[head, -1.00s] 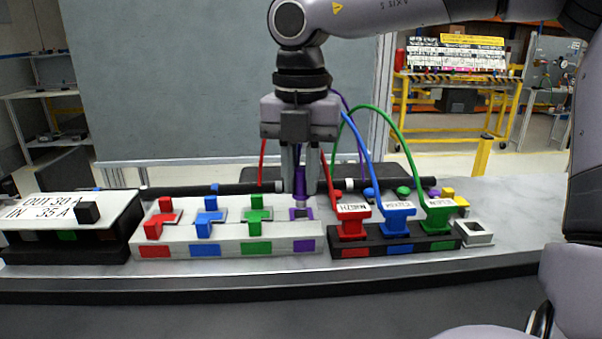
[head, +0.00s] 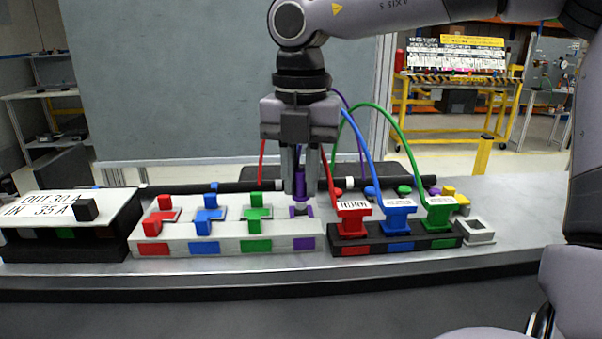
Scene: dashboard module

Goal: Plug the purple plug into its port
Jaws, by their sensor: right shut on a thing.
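The purple plug (head: 299,186) is held between the fingers of my right gripper (head: 299,178), which points straight down and is shut on it. The plug is upright, directly over the purple-marked port (head: 301,210) at the right end of the white block (head: 228,245). The plug's lower end meets the port opening in the picture; I cannot tell how deep it sits. A purple cable (head: 343,100) shows behind the gripper. My left gripper is not in view.
Red (head: 158,215), blue (head: 208,215) and green (head: 257,206) pieces stand on the white block. To its right, a black block (head: 393,246) holds cabled red, blue and green plugs. A white panel (head: 60,210) is at the left. The bench front is clear.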

